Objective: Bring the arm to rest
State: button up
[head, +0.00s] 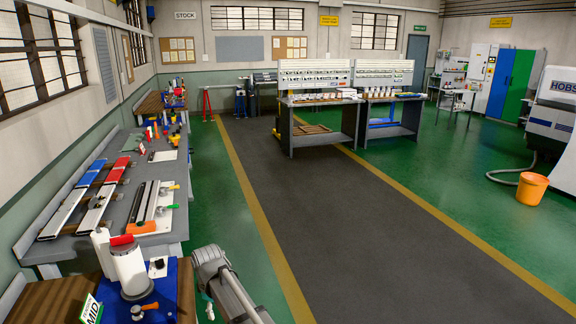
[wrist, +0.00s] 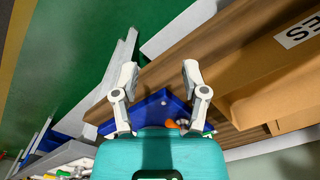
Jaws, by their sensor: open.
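My gripper (wrist: 158,72) shows in the wrist view with its two pale grey fingers spread wide apart. Nothing is between the fingertips. Its turquoise body fills the bottom middle of that view. Behind the fingers are a wooden bench top (wrist: 185,48) and a blue plate (wrist: 150,110) with an orange part near it. I cannot make out my gripper in the head view.
A cardboard box (wrist: 265,75) lies at the right of the wrist view, close to the right finger. In the head view, a white upright device (head: 130,268) stands on the near bench. A grey workbench (head: 112,222) holds several profiles. The dark aisle (head: 330,220) is clear.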

jog(key=s+d+f+m+b, duration=0.1)
jog(key=s+d+m, duration=0.2)
jog(key=d, duration=0.9)
jog(key=s+d+f+m+b, duration=0.2)
jog(key=d+m, duration=0.4)
jog(key=d, duration=0.7)
jog(key=s+d+f+m+b, duration=0.1)
jog(key=s+d+m, duration=0.2)
jog(key=d, duration=1)
jog(key=shift+s+d+f+m, duration=0.15)
jog(key=shift+s+f+m, duration=0.15)
jog(key=shift+m, duration=0.7)
